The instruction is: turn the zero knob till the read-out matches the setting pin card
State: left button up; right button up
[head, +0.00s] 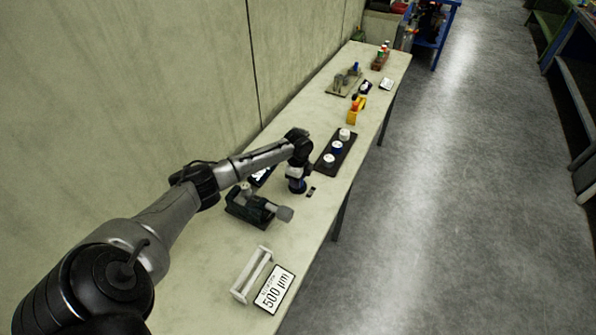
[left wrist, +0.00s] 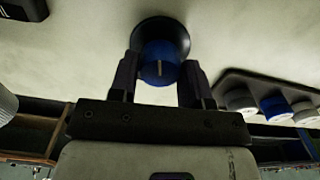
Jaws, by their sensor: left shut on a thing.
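My left gripper (head: 297,174) reaches down over the bench, with its fingers on the zero knob (head: 297,187). In the left wrist view the knob (left wrist: 160,62) is blue with a pale index line and sits on a round dark base, between the two fingertips (left wrist: 160,72). My right gripper is out of view.
A dark vise-like fixture (head: 250,205) and a white open holder (head: 252,274) stand nearer on the bench. A dark tray (head: 336,152) with white and blue round pieces lies beyond the knob. A yellow object (head: 356,109) stands farther back. The wall borders the left.

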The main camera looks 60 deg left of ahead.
pick_arm(q)
jog(key=shift+r+n+p, duration=0.15)
jog(key=shift+n+p, duration=0.4)
jog(key=shift+n, duration=0.05)
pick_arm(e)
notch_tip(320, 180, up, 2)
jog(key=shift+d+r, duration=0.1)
pick_arm(q)
jog(key=o, duration=0.9)
notch_tip(320, 180, up, 14)
jog(key=shift+f+p, duration=0.25)
jog(key=shift+p, duration=0.7)
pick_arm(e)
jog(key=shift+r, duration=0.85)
